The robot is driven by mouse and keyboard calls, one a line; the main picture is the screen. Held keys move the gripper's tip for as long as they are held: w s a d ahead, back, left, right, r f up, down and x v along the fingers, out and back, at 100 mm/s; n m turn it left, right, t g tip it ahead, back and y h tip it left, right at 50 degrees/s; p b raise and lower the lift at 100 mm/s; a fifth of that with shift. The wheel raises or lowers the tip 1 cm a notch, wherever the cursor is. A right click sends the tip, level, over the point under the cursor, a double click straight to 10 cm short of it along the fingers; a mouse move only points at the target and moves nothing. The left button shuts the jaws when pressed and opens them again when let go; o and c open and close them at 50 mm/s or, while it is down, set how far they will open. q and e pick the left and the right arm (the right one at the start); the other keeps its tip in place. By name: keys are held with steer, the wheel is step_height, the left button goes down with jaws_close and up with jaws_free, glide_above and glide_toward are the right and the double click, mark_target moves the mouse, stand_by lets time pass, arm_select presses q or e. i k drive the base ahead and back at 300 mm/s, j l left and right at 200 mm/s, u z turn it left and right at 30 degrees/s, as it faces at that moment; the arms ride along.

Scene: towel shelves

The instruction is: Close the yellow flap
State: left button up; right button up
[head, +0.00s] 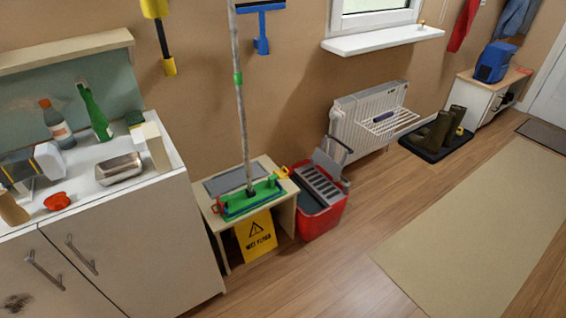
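A small yellow part (283,172), which looks like the yellow flap, sticks out at the right end of the green mop head (262,191). It is too small to tell its exact angle. The mop head lies on a low wooden stand (273,166), and its grey handle (240,110) with a green ring rises upright from it. A red part (219,208) shows at the mop head's left end. A yellow wet-floor sign (256,236) leans under the stand. Neither of my grippers is in view.
A red mop bucket (321,222) with a grey wringer stands close to the right of the stand. A cabinet with a cluttered worktop (85,207) is to the left. A white radiator (362,110) is behind right. The wooden floor in front is clear, with a beige rug (480,235) at right.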

mark_target(281, 175)
steer(key=i+l+u, duration=0.35)
steer(key=i, duration=0.2)
steer(key=i+l+u, duration=0.35)
steer(key=i+l, duration=0.15)
steer(key=i+l+u, duration=0.35)
steer(key=l, duration=0.45)
steer(key=i+j, duration=0.05)
steer(key=i, duration=0.05)
